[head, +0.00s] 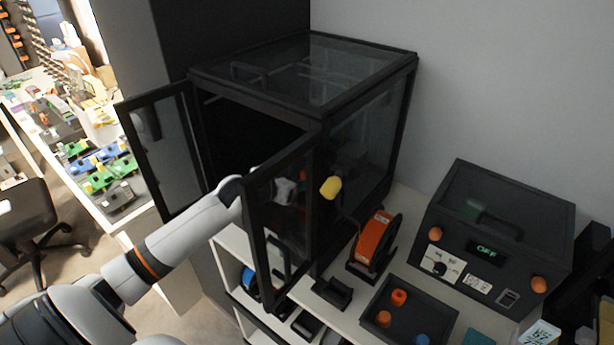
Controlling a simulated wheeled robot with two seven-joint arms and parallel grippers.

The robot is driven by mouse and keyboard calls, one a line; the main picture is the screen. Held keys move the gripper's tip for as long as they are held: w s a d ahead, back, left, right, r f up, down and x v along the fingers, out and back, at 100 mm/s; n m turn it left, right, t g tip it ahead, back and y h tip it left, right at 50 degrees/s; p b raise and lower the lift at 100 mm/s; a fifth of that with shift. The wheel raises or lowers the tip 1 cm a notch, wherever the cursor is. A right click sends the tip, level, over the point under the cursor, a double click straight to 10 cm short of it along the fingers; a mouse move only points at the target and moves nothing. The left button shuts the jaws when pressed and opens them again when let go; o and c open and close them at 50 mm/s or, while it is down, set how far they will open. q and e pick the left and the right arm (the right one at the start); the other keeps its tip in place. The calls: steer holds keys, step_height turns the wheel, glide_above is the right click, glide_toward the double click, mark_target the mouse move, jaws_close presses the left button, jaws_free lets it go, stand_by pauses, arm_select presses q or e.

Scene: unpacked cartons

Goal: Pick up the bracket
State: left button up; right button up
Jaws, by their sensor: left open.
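No part that I can name for sure as the bracket shows in the head view. My left arm reaches from the left to the open front of a black glass-sided cabinet (290,102). My left gripper (288,192) shows dimly through the glass of the cabinet's right door (290,235). It is open, but its fingertips are hard to make out. A small orange-red patch shows through the glass close to the gripper; I cannot tell what it is. The cabinet's dark inside is largely hidden. My right gripper is not in view.
Both cabinet doors stand open, the left door (163,155) swung outward. A yellow knob-like piece (330,187) is beside the right door. An orange spool (374,240), a dark tray (407,312), a small black holder (332,291) and a dark box with a display (490,235) stand to the right.

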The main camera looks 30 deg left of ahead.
arm_select(q)
steer(key=p+x, duration=0.1)
steer(key=x, duration=0.3)
steer(key=shift+w+d+f, duration=0.1)
steer(key=shift+d+f, duration=0.1)
steer(key=c, duration=1)
steer(key=shift+c, duration=0.2)
